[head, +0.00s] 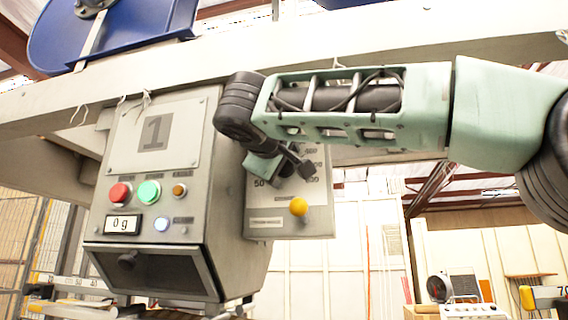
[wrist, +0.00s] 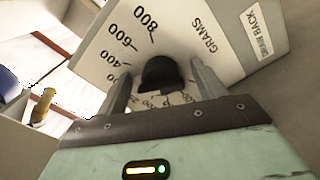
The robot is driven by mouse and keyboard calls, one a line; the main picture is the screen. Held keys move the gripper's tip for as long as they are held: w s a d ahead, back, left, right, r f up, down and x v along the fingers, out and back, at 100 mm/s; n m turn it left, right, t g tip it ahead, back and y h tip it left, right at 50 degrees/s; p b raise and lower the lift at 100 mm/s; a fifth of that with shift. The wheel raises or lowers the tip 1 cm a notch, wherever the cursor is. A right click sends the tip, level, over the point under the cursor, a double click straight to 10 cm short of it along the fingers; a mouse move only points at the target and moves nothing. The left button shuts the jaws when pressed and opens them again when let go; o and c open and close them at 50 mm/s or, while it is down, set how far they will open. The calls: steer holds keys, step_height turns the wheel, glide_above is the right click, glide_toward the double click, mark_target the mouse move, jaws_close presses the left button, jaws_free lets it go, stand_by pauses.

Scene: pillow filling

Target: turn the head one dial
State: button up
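Head one is the grey box marked 1 (head: 152,132) at the left of the head view. Its dial plate (head: 318,218) faces out on the right side, with a scale in grams. In the wrist view the black dial knob (wrist: 160,74) stands on the plate, with 400, 600 and 800 (wrist: 145,20) printed around it. My gripper (wrist: 163,88) is open, its two fingers on either side of the knob with a visible gap at each side. In the head view my gripper (head: 297,165) is in front of the plate and hides much of the dial. Where the dial points is unclear.
A yellow knob (head: 298,207) sits low on the plate, close below my gripper. The box front has a red button (head: 120,192), a green button (head: 149,193) and a 0 g display (head: 123,225). A beam (head: 300,48) runs above my arm.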

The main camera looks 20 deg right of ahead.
steer(key=b+v, duration=0.3)
steer(key=v, duration=1.4)
steer(key=shift+s+a, duration=0.15)
